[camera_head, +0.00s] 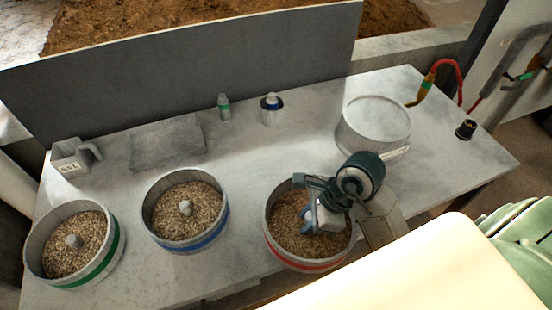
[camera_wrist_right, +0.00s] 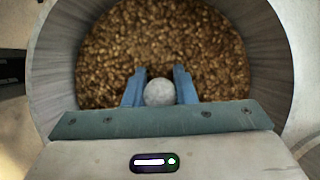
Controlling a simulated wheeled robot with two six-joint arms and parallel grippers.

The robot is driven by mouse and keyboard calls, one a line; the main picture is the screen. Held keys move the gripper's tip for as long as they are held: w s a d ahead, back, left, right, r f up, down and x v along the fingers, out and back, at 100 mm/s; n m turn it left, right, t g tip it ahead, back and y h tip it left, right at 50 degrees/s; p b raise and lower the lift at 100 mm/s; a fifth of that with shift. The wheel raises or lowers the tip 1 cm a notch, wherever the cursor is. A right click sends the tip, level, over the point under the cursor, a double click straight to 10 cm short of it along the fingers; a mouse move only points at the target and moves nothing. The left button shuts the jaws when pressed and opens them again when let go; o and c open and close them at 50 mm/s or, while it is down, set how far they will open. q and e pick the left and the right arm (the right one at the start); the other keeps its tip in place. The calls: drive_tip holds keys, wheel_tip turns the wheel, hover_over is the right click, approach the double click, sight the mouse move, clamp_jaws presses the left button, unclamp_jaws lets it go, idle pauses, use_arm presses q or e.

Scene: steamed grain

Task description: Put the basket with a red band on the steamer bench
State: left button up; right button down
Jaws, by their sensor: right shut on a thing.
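The basket with a red band (camera_head: 308,264) stands at the front of the bench, full of brown grain. My right gripper (camera_head: 318,222) reaches down into it from the right. In the right wrist view, the gripper (camera_wrist_right: 160,90) is shut on the pale round knob (camera_wrist_right: 159,93) in the middle of the basket (camera_wrist_right: 60,60). The arm hides part of the basket's right side in the head view. The steamer bench (camera_head: 400,178) has a round pale steamer top (camera_head: 377,112) at the back right. My left gripper is not in view.
A blue-band basket (camera_head: 190,244) and a green-band basket (camera_head: 98,268), both with grain, stand to the left. A grey jug (camera_head: 70,158), a flat slab (camera_head: 165,142), a small bottle (camera_head: 223,107) and a metal canister (camera_head: 270,112) stand behind. A dark panel (camera_head: 200,72) borders the back.

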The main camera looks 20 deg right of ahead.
sight(292, 205)
drive_tip(key=shift+a, duration=0.2)
drive_tip(key=shift+w, duration=0.35)
drive_tip(key=w, duration=0.2)
drive_tip(key=w+d, duration=0.1)
drive_tip(key=w, duration=0.2)
drive_tip(key=shift+w+d+f, duration=0.15)
drive_tip(key=shift+f, duration=0.05)
drive_tip(key=w+p, duration=0.1)
drive_tip(key=w, duration=0.2)
drive_tip(key=w+d+p, duration=0.1)
drive_tip(key=w, duration=0.2)
drive_tip(key=w+d+f+p, duration=0.1)
drive_tip(key=w, duration=0.2)
drive_tip(key=shift+w, duration=0.25)
wheel_tip(292, 205, down, 2)
drive_tip(key=shift+a+f+p, duration=0.1)
drive_tip(key=shift+f+p, duration=0.1)
drive_tip(key=shift+p, duration=0.45)
drive_tip(key=shift+f, duration=0.55)
drive_tip(key=shift+f, duration=0.1)
